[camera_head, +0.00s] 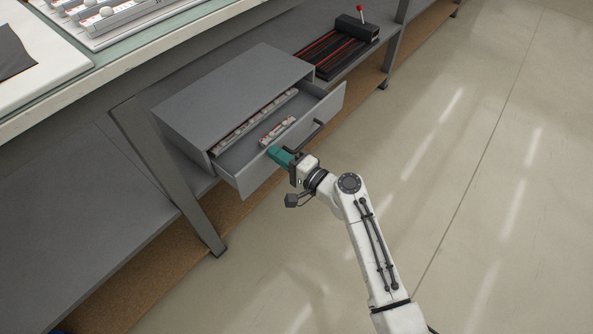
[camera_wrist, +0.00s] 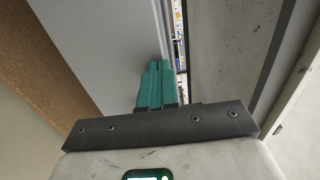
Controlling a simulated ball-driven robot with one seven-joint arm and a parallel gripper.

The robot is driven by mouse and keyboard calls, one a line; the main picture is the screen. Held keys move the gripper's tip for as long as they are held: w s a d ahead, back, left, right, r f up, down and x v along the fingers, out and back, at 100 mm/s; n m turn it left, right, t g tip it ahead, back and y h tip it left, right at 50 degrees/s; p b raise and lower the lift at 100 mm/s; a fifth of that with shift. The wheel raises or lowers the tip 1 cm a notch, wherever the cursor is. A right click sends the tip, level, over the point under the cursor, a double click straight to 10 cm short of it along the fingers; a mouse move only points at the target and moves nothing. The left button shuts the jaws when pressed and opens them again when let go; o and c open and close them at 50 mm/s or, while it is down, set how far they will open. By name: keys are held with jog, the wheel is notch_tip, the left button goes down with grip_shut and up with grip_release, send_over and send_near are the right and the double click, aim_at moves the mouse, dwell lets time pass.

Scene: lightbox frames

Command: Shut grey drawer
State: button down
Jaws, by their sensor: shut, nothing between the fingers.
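The grey drawer (camera_head: 240,182) is pulled out of its grey cabinet (camera_head: 235,85), which stands on the shelf under the bench. The drawer has a dark bar handle (camera_head: 306,136) on its front. My gripper (camera_head: 272,152) has teal fingers, which are shut and empty. They are at the top edge of the drawer front, left of the handle; I cannot tell whether they touch it. In the wrist view the shut fingers (camera_wrist: 158,82) lie over the edge of a grey panel (camera_wrist: 110,45).
Inside the drawer lie a long strip of small items (camera_head: 255,120) and a short pale block (camera_head: 277,130). A black and red device with a lever (camera_head: 338,48) sits right of the cabinet. A bench leg (camera_head: 170,175) stands to the left. The floor (camera_head: 470,200) at right is clear.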

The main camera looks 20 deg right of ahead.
jog(key=b, duration=0.5)
send_near(236, 126)
jog(key=x, duration=0.5)
jog(key=shift+f, duration=0.35)
jog(key=shift+w+a, duration=0.35)
jog(key=shift+w, duration=0.1)
jog(key=shift+w+r, duration=0.15)
jog(key=shift+r, duration=0.15)
